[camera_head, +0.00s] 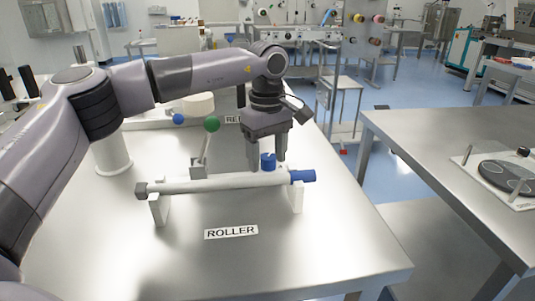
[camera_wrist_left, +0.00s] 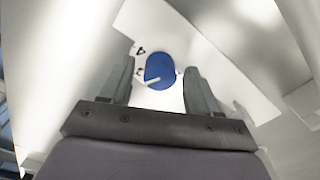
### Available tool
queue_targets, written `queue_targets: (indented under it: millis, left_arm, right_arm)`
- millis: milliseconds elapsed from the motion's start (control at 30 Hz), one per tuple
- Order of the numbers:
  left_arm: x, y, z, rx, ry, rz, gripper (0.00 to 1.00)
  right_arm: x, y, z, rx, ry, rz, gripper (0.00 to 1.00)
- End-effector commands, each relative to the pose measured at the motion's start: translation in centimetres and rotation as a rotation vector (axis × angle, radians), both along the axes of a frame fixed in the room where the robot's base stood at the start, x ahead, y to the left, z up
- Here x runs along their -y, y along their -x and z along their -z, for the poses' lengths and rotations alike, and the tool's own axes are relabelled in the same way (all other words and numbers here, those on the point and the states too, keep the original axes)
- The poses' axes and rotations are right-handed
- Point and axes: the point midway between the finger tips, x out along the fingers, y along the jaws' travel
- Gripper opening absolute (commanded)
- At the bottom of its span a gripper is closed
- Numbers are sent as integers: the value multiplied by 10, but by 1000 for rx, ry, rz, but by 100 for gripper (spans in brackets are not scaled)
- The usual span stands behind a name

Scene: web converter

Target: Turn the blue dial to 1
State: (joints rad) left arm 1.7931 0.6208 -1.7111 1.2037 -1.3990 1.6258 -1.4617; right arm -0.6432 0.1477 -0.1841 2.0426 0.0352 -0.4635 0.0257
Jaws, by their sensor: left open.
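The blue dial (camera_head: 268,163) stands on the steel table just behind the right end of the white roller. In the left wrist view the dial (camera_wrist_left: 160,65) sits on a white plate (camera_wrist_left: 205,60), with a pale pointer line running toward its lower left. A black mark that looks like a 4 is on the plate left of the dial; other marks are too small or hidden to read. My left gripper (camera_head: 269,161) points down over the dial, open, with one finger (camera_wrist_left: 159,72) on each side of it. Contact cannot be told. My right gripper is not in view.
The white roller (camera_head: 220,184) with a blue end (camera_head: 303,176) lies on supports in front of the dial. A lever with a green ball (camera_head: 211,124) rises left of my gripper. A blue ball (camera_head: 178,118) is farther left. The table front (camera_head: 300,255) is clear.

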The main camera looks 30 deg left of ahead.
Motion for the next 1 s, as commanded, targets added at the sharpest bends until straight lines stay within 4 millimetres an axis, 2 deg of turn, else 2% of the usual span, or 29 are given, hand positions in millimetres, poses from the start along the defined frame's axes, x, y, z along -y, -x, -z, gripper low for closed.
queue_targets:
  millis: [133,167,300,333,667,1000]
  left_arm:
    - [0,0,0,0,0,0,61]
    - [0,0,0,0,0,0,58]
    - [0,0,0,0,0,0,12]
    - [0,0,0,0,0,0,5]
    - [0,0,-1,-1,0,-32,6]
    - [0,1,-3,-4,1,-244,6]
  right_arm:
    - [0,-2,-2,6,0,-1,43]
    - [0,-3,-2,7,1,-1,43]
    - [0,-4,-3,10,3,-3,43]
    - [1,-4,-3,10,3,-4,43]
    - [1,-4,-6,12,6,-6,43]
    - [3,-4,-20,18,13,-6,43]
